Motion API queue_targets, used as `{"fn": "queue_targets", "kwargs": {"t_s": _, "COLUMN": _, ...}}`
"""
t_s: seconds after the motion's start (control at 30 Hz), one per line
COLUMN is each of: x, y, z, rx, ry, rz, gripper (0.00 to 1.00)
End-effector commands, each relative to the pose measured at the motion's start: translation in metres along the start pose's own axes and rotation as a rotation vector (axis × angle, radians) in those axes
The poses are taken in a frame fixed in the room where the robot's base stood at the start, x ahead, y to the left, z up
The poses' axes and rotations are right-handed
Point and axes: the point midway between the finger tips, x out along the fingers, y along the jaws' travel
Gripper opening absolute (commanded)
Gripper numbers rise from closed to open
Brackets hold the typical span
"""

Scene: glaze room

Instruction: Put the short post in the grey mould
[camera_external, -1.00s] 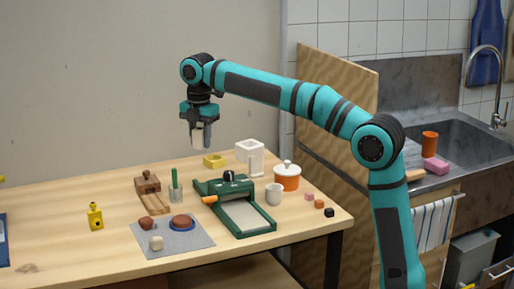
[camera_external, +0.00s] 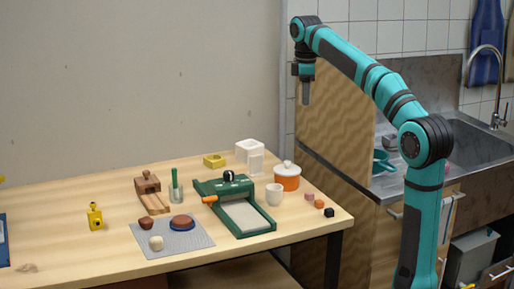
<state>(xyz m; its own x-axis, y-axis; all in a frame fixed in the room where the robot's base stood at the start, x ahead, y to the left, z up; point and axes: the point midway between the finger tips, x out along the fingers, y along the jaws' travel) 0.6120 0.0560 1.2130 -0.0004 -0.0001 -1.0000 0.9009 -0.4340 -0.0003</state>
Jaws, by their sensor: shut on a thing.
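My gripper (camera_external: 305,97) is high up, right of the table, in front of the wooden panel. It points down and is seen nearly edge-on. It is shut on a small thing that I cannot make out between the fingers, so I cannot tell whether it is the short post. A white, box-like holder (camera_external: 249,147) stands at the back of the table, and a yellow block with a hollow (camera_external: 214,160) lies to its left. I cannot clearly pick out a grey mould.
A green press (camera_external: 222,187) with a grey bed, an orange lidded pot (camera_external: 287,180) and a white cup (camera_external: 273,195) stand on the table. A grey mat (camera_external: 190,241) carries several lumps. The sink (camera_external: 470,150) is right, partly behind my arm.

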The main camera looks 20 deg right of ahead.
Motion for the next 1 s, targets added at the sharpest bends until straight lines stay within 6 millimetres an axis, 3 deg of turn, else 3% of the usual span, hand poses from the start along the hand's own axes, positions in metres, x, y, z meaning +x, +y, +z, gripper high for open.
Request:
{"fn": "queue_targets", "kwargs": {"t_s": 0.03, "x": -0.005, "y": 0.001, "z": 0.018, "rx": 0.056, "ry": 0.001, "rz": 0.002, "gripper": 0.08}}
{"fn": "queue_targets", "kwargs": {"t_s": 0.2, "x": -0.017, "y": 0.000, "z": 0.070, "rx": 0.244, "ry": 0.001, "rz": 0.001, "gripper": 0.08}}
{"fn": "queue_targets", "kwargs": {"t_s": 0.6, "x": -0.044, "y": -0.022, "z": 0.181, "rx": 0.680, "ry": 0.001, "rz": 0.002, "gripper": 0.08}}
{"fn": "queue_targets", "kwargs": {"t_s": 1.0, "x": -0.057, "y": -0.041, "z": 0.241, "rx": 0.940, "ry": 0.000, "rz": 0.000, "gripper": 0.08}}
